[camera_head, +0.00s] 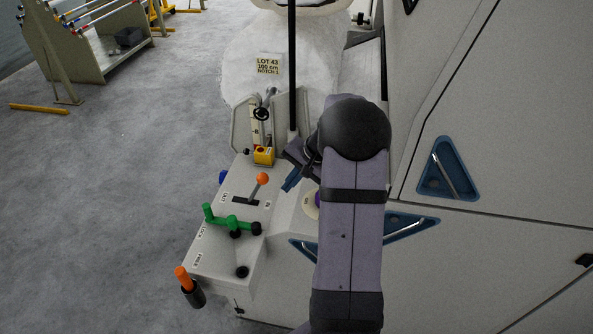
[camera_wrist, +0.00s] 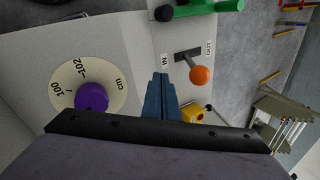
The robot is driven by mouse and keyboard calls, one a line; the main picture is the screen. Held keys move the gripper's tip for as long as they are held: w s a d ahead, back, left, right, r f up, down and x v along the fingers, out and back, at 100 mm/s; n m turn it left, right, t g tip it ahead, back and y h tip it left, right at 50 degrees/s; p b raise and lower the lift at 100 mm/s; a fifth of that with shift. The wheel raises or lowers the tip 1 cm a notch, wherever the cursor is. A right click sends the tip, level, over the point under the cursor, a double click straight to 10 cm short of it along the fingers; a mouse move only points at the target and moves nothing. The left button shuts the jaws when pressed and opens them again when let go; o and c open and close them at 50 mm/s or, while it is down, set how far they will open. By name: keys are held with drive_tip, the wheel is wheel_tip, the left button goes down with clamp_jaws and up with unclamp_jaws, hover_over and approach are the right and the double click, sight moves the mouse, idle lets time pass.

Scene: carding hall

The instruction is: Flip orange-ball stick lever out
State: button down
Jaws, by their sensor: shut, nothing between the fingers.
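The stick lever with an orange ball (camera_head: 262,179) stands in a dark slot on the pale machine top, with OUT printed at the slot's left end and IN at its right. Its stick leans up and to the right, towards the IN side. The wrist view shows the orange ball (camera_wrist: 201,75) and slot between the two labels. My gripper (camera_head: 288,186) is shut and empty, to the right of the ball on the IN side and apart from it. Its blue fingers (camera_wrist: 160,78) point towards the IN label in the wrist view.
A green handle (camera_head: 232,224) lies in front of the lever. A purple knob (camera_wrist: 92,97) on a dial is beside my fingers. A yellow box (camera_head: 263,156) is behind the lever. An orange-topped handle (camera_head: 182,278) is at the front left. The tall machine body (camera_head: 480,230) bounds the right.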

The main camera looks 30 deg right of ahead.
drive_tip(key=shift+w+a+r+p, duration=0.2)
drive_tip(key=shift+w+a+p, duration=0.4)
drive_tip(key=shift+w, duration=0.25)
drive_tip(key=shift+w+a+r+p, duration=0.15)
drive_tip(key=shift+w+a+p, duration=0.4)
drive_tip(key=shift+w, duration=0.3)
drive_tip(key=w+a+r+p, duration=0.2)
drive_tip(key=w+a, duration=0.9)
drive_tip(key=a, duration=0.1)
drive_tip(key=shift+w+r, duration=0.35)
